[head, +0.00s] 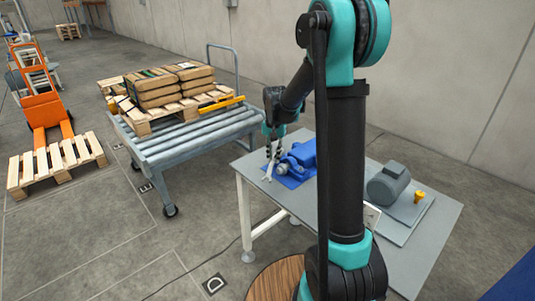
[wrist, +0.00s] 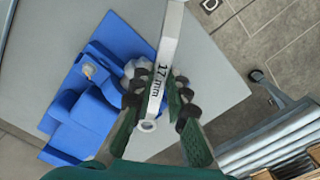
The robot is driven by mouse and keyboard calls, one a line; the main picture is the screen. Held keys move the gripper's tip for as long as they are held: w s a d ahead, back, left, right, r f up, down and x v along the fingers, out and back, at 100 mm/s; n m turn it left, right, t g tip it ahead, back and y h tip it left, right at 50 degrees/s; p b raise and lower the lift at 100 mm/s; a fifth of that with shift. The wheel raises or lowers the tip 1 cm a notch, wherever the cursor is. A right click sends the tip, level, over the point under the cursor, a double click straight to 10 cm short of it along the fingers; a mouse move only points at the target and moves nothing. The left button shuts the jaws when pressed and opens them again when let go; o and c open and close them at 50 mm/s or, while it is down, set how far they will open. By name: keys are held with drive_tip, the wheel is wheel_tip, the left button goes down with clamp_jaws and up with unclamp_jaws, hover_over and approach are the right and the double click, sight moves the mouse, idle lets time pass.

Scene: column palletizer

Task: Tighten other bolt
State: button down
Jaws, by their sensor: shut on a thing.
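My gripper (wrist: 160,100) is shut on a grey wrench (wrist: 165,55) marked "17 mm". Its small ring end (wrist: 148,125) points toward the palm, and the other end runs out of the top of the wrist view. In the head view, my gripper (head: 273,146) holds the wrench (head: 268,170) over the table's left corner, beside a blue machine part (head: 303,154) with a silver round face. In the wrist view, the blue part (wrist: 85,110) lies left of the wrench. A small round bolt-like spot (wrist: 88,71) shows on it. I cannot tell whether the wrench touches any bolt.
The grey table (head: 378,245) also carries a grey motor (head: 388,184) on a plate and a small yellow item (head: 419,197). A roller conveyor (head: 190,140) with a pallet of cartons (head: 160,88) stands left of the table. An orange pallet truck (head: 42,105) stands farther left.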

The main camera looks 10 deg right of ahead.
drive_tip(key=shift+d+n, duration=4)
drive_tip(key=shift+n, duration=0.4)
drive_tip(key=shift+f, duration=1.15)
